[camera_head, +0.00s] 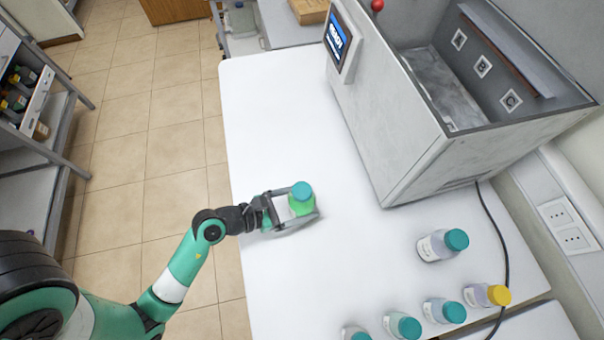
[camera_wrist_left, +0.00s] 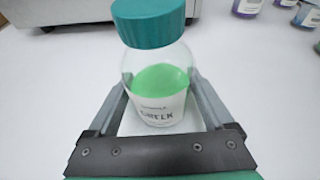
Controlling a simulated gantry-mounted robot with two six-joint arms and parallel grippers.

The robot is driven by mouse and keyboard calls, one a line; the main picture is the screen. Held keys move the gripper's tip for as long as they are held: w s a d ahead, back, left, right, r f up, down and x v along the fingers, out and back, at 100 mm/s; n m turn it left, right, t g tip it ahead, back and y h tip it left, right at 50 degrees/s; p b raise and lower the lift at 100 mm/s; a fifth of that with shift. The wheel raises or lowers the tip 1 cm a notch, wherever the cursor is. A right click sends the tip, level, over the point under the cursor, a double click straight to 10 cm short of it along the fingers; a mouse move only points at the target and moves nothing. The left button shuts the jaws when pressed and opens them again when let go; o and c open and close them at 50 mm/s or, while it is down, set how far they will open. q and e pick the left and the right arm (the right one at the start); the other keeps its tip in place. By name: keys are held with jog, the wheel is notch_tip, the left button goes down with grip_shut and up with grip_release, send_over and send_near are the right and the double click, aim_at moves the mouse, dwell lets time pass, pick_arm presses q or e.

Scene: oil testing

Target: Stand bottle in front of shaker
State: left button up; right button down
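The bottle (camera_head: 301,200) is clear with a teal cap, bright green liquid and a white label. It is upright over the white table, in front of the shaker's light face and apart from it. Whether its base touches the table is unclear. My left gripper (camera_head: 300,207) has one finger on each side of the bottle's body and appears shut on it. In the left wrist view the bottle (camera_wrist_left: 157,85) fills the space between the fingers; their tips are partly hidden behind it. The shaker (camera_head: 408,140) is a large grey box with an open top and a blue screen. My right gripper is out of view.
Several capped bottles stand at the table's lower right, one with a yellow cap (camera_head: 499,295) and one nearer the shaker (camera_head: 441,245). A black cable (camera_head: 505,240) runs past them. The table (camera_head: 262,130) is clear left of the shaker. A shelf (camera_head: 40,110) stands at the far left.

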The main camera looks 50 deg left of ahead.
pick_arm(q)
jog(key=shift+o, duration=0.9)
jog(key=shift+s+r, duration=0.1)
jog(key=shift+r, duration=0.1)
jog(key=v, duration=1)
jog(key=shift+a, duration=0.2)
jog(key=shift+v, duration=0.85)
jog(key=shift+d+r, duration=0.1)
